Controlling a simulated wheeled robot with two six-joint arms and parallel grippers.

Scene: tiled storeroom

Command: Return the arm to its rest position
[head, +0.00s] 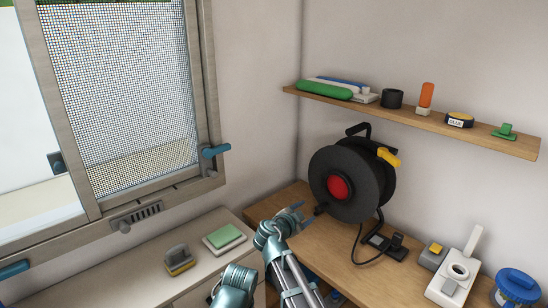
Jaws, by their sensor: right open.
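My right arm reaches up from the bottom middle of the head view. Its right gripper (303,212) is over the left part of the wooden bench (345,238), just left of the black cable reel. The jaws are open, and I see nothing held between them. My left gripper is not in view.
The black cable reel (377,180) with a red hub stands on the bench, close to my gripper. A white device (456,270) and a blue-lidded tub (516,286) are at right. A wall shelf (440,122) holds several items. The pale counter (130,275) is at left below the window.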

